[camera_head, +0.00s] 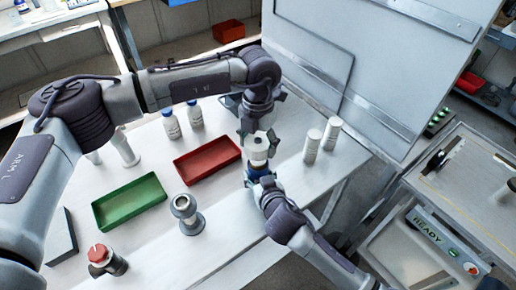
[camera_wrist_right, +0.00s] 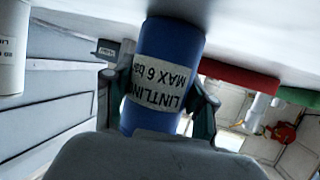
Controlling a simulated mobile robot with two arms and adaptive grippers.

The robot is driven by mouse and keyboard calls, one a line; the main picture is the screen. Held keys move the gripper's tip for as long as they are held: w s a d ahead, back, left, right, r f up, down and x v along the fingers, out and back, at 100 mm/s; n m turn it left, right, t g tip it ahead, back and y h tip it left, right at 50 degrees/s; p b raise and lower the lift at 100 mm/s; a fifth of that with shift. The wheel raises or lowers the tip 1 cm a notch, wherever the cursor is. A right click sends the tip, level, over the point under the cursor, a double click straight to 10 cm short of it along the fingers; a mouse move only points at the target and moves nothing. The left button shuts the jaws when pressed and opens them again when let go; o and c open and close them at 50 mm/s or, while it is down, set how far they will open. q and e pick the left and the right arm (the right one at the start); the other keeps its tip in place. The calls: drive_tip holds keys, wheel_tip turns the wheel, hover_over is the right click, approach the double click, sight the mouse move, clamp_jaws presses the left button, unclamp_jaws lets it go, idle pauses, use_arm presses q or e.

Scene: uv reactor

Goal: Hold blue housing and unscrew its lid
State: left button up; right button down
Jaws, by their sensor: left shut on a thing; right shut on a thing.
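The blue housing (camera_head: 257,168) stands on the white table, mostly hidden in the head view by my grippers. In the right wrist view, which looks upside down, the blue housing (camera_wrist_right: 172,45) shows a white label reading "LINTLINE MAX 6 bar". My right gripper (camera_wrist_right: 157,108) is shut on the housing, one finger on each side. A whitish round lid (camera_head: 258,145) shows above the blue body. My left gripper (camera_head: 258,136) comes down from above and is shut on the lid, its fingers on both sides. The exact finger contact is too small to see.
A red tray (camera_head: 208,172) and a green tray (camera_head: 129,216) lie to the left. Blue-capped bottles (camera_head: 171,126) stand behind. White cylinders (camera_head: 312,146) stand close on the right. A grey flanged fitting (camera_head: 186,224) and a red-topped part (camera_head: 99,253) stand at the front.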

drive_tip(key=shift+c, duration=1.4)
unclamp_jaws()
drive_tip(key=shift+s, duration=0.1)
drive_tip(key=v, duration=1.2)
